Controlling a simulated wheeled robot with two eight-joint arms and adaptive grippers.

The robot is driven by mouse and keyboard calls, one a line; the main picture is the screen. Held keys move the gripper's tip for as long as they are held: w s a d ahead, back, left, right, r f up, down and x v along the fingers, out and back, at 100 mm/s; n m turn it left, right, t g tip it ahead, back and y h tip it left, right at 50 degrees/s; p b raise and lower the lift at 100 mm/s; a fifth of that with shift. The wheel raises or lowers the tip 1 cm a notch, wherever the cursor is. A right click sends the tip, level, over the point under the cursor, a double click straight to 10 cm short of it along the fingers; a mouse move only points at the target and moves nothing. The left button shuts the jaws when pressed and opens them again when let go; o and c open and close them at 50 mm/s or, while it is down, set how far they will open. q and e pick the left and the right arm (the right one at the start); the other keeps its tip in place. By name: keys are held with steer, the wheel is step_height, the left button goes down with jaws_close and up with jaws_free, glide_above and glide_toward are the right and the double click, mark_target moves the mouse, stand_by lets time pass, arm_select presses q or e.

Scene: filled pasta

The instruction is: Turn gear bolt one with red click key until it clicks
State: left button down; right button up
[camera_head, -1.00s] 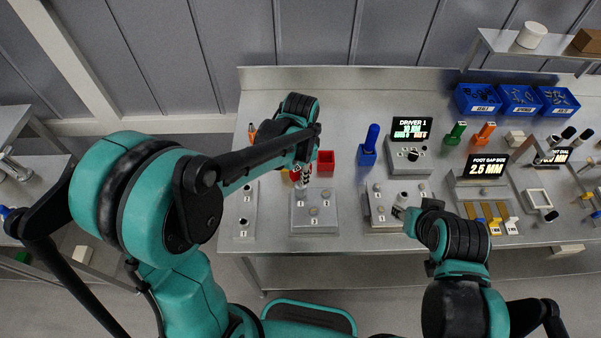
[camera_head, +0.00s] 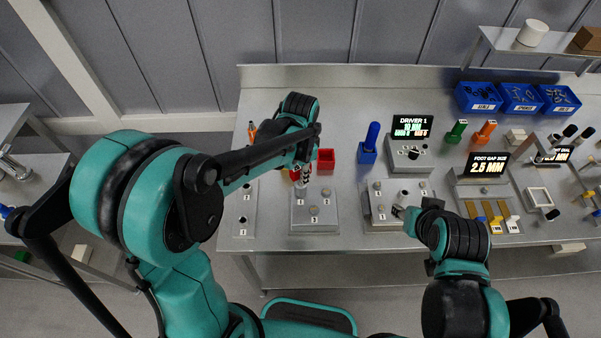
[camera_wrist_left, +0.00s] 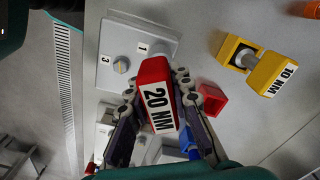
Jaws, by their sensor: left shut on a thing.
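The red click key (camera_wrist_left: 155,95), marked 20 NM, is held between the fingers of my left gripper (camera_wrist_left: 157,88). Only a little red of it shows in the head view beside my left gripper (camera_head: 302,178). The grey bolt block (camera_wrist_left: 112,42) lies under and beyond the key, with labels 1 and 3. A bolt (camera_wrist_left: 121,66) shows by label 3. The key's head covers the spot beside label 1, so I cannot tell whether its tip sits on bolt one. My right gripper (camera_head: 402,212) is low at the second grey block; its fingers are too small to judge.
The driver display (camera_head: 412,125) and blue bins (camera_head: 478,97) are farther back.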

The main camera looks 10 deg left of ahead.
arm_select(q)
steer(key=shift+f+b, duration=0.35)
steer(key=shift+f, duration=0.15)
stand_by(0.5)
steer(key=m, duration=0.3)
steer(key=shift+m, duration=0.3)
steer(key=m, duration=0.3)
steer(key=shift+b, duration=0.35)
steer(key=m, duration=1)
steer(key=shift+b, duration=0.35)
steer(key=shift+r+p, duration=1.9)
steer(key=shift+r, duration=0.65)
